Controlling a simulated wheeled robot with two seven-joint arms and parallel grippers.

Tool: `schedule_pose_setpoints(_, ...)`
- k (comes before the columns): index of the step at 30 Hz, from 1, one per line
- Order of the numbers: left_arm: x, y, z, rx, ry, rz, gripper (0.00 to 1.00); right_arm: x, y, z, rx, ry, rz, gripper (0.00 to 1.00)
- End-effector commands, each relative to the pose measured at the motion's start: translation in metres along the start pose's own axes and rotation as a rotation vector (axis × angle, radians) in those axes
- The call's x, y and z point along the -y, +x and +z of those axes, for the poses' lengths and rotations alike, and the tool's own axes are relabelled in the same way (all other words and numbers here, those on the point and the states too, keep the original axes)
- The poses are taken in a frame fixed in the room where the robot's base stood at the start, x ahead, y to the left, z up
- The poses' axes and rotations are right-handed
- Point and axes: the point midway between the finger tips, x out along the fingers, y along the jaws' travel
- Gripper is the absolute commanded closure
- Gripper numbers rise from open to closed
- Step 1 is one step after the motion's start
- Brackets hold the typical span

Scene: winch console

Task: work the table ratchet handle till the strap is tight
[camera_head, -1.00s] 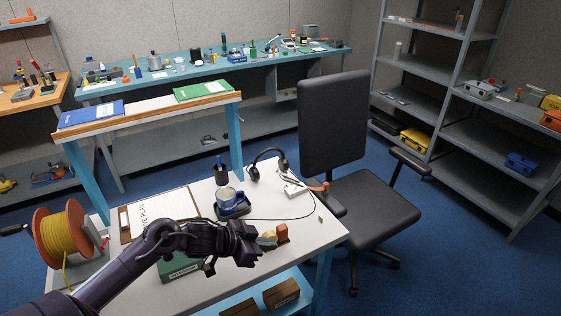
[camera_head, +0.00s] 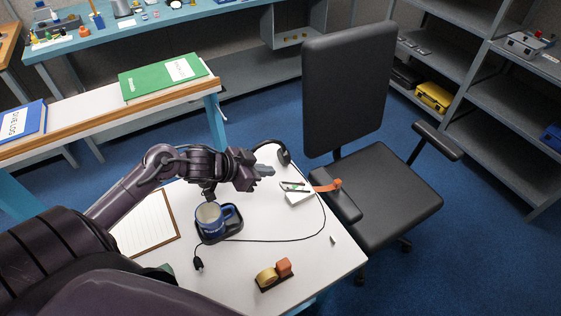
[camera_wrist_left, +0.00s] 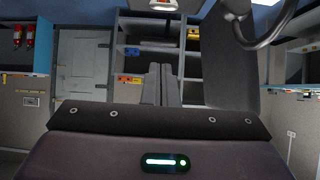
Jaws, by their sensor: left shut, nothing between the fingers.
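My left gripper (camera_head: 264,171) is shut and empty, held above the back of the white table (camera_head: 310,257), just in front of the headset. Its closed fingers also show in the left wrist view (camera_wrist_left: 160,84). A small white block (camera_head: 297,199) with dark, red and green parts on top sits near the table's right edge, right of and below my gripper. An orange strap-like or handle-like piece (camera_head: 327,187) runs from beside it toward the chair. I cannot tell for sure which part is the ratchet handle, or how tight any strap is. My right gripper is out of view.
A black headset (camera_head: 283,154) stands at the table's back. A tape dispenser (camera_head: 272,275) is at the front. A black chair (camera_head: 375,215) stands close to the right edge.

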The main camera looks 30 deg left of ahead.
Motion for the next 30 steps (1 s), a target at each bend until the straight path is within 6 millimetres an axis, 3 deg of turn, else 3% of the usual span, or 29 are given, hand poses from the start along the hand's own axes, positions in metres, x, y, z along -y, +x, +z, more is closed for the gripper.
schedule_pose_setpoints(7,0.001,0.02,-0.001,-0.002,-0.003,-0.001,1.0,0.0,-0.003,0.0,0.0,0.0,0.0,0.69)
schedule_pose_setpoints(20,0.001,0.099,-0.002,-0.002,-0.003,-0.001,1.0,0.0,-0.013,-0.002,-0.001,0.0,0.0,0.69)
schedule_pose_setpoints(30,0.0,0.087,0.034,0.001,0.0,0.0,1.0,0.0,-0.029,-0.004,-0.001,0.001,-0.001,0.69)
